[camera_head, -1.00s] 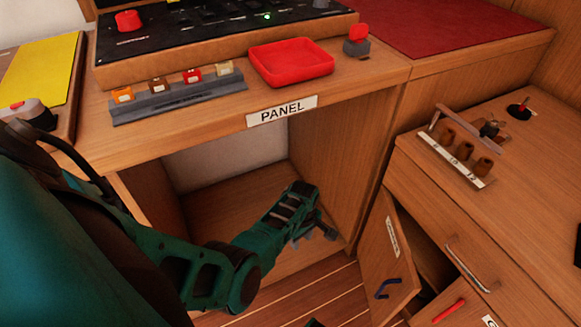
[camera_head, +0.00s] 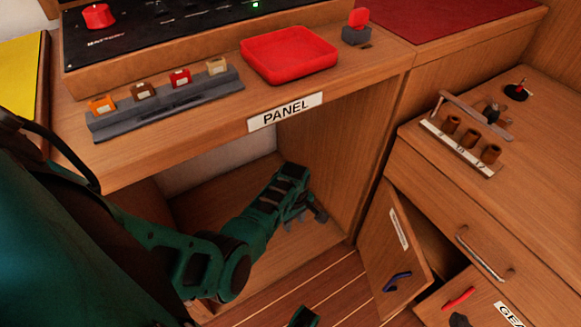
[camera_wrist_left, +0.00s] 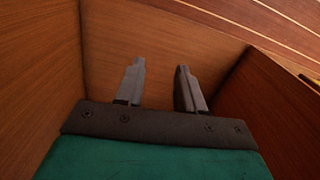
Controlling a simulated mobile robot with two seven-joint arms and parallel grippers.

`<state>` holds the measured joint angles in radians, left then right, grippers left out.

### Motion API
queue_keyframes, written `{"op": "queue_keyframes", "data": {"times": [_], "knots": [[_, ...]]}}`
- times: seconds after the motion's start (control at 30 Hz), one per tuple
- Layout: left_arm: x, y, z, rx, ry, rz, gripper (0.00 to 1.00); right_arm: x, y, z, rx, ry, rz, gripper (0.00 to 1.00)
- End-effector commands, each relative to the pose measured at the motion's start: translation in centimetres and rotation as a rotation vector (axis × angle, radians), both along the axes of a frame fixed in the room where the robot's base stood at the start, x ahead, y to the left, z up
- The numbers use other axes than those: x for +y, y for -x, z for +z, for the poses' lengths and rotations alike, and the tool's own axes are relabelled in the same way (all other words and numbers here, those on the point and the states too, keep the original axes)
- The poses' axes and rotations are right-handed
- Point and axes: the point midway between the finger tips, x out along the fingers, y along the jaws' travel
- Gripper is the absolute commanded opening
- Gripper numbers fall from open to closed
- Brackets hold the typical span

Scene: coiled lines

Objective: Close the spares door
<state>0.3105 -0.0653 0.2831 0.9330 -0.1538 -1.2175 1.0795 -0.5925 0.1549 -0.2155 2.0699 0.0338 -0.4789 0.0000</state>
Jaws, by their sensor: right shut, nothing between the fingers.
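A wooden cabinet door (camera_head: 385,255) with a blue handle (camera_head: 397,281) stands open at the lower right of the head view. Its white label is too small to read, so I cannot confirm that it says spares. A dark opening shows between it and the cabinet. My left gripper (camera_head: 307,217) is inside the recess under the panel desk, left of this door and apart from it. In the left wrist view its two fingers (camera_wrist_left: 160,88) are apart with nothing between them. A small dark tip of my right gripper (camera_head: 459,320) shows at the bottom edge, below the red handle.
A door with a red handle (camera_head: 458,298) and a partly cut-off label is beside the open door. A drawer (camera_head: 440,225) with a metal handle is above. The desk (camera_head: 375,68) carries a red tray (camera_head: 289,54). Wooden walls surround my left gripper.

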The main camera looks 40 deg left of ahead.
Motion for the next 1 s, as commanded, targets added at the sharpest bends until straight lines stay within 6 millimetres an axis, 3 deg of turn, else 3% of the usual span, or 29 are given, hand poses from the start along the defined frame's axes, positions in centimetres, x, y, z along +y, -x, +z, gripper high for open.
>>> {"op": "queue_keyframes", "data": {"times": [0.5,0.9,1.0], "knots": [[-0.1,0.0,0.0,0.000,0.001,0.005,0.38,0.0,0.0,-0.1,0.000,0.000,0.000,0.00],[0.6,-0.5,0.3,-0.023,-0.009,-0.024,0.00,0.2,0.0,0.0,0.000,-0.008,-0.005,0.00],[2.1,-1.8,1.5,-0.094,-0.037,-0.121,0.00,0.3,-0.1,0.0,0.000,-0.011,-0.007,0.00]]}}
